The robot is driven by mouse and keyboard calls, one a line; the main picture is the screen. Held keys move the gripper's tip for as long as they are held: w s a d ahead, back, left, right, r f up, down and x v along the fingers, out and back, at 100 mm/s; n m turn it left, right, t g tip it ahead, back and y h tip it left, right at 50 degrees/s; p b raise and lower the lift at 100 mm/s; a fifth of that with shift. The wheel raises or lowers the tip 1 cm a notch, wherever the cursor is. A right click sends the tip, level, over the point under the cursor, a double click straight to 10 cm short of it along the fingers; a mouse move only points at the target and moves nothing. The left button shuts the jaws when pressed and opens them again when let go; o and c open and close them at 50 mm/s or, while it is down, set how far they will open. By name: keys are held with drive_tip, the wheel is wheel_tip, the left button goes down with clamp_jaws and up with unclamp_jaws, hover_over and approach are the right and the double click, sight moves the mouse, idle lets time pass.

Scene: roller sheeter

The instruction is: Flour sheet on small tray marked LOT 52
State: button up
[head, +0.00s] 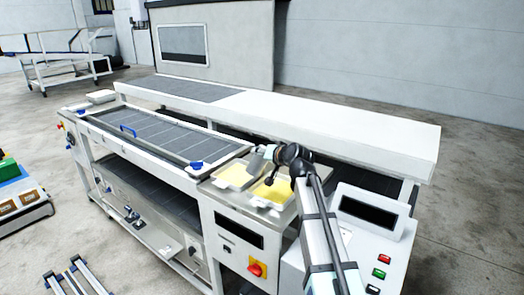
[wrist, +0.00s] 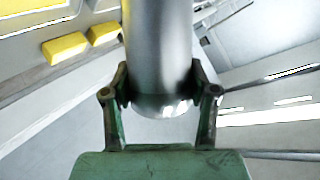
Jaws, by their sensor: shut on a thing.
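My gripper (head: 268,158) is over the back edge of the small tray area on the machine. In the wrist view my gripper (wrist: 160,90) is shut on a smooth grey metal cylinder (wrist: 158,45), with a finger on each side. The cylinder shows small and pale in the head view (head: 257,161). Two small white trays with yellow sheets lie side by side below: a left tray (head: 237,177) and a right tray (head: 271,192), the right one partly behind my gripper. No LOT 52 marking can be read, so I cannot tell which tray it is.
A long framed grey bed (head: 155,135) with blue handles lies left of the trays. A white raised ledge (head: 330,125) runs behind. A control box (head: 368,212) with buttons stands at the right. Two yellow blocks (wrist: 64,48) (wrist: 104,33) show in the wrist view.

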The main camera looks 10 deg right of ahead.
drive_tip(key=shift+w+d+f+m+y, duration=0.1)
drive_tip(key=shift+d+f+m+y, duration=0.1)
drive_tip(key=shift+f+m+y, duration=0.75)
drive_tip(key=f+m+y+b, duration=0.1)
drive_tip(key=m+b, duration=0.1)
drive_tip(key=d+f+m+y+b, duration=0.1)
drive_tip(key=f+m+b, duration=0.1)
drive_tip(key=m, duration=0.1)
drive_tip(key=d+f+m+t+y+b, duration=0.1)
drive_tip(key=f+m+y+b, duration=0.1)
drive_tip(key=m+b, duration=0.1)
drive_tip(key=shift+w+d, duration=0.15)
drive_tip(key=shift+w, duration=0.2)
drive_tip(key=shift+w+d+b, duration=0.2)
drive_tip(key=shift+d, duration=0.35)
drive_tip(key=shift+w+d+b, duration=0.15)
drive_tip(key=shift+d, duration=0.35)
